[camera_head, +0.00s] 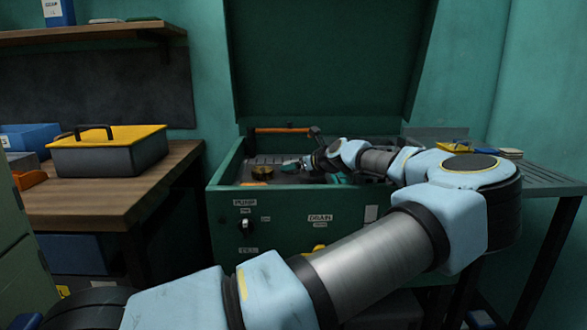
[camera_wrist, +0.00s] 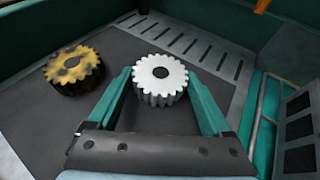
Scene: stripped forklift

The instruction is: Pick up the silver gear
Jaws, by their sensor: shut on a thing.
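The silver gear (camera_wrist: 160,80) is a pale toothed wheel with a dark centre hole, seen in the wrist view between the two green fingers of my gripper (camera_wrist: 162,88). My gripper is shut on it, with a finger at each side. I cannot tell whether the gear is clear of the floor below it. In the head view my gripper (camera_head: 296,166) is small, inside the open green machine tub (camera_head: 222,172), and the silver gear cannot be made out there.
A worn yellow-and-dark gear (camera_wrist: 74,68) lies left of my gripper, also seen in the head view (camera_head: 262,173). Tub walls surround my gripper, with a slotted plate (camera_wrist: 190,45) behind. The raised lid (camera_head: 325,60) stands behind. A wooden bench (camera_head: 110,192) with a yellow-lidded box (camera_head: 108,152) is left.

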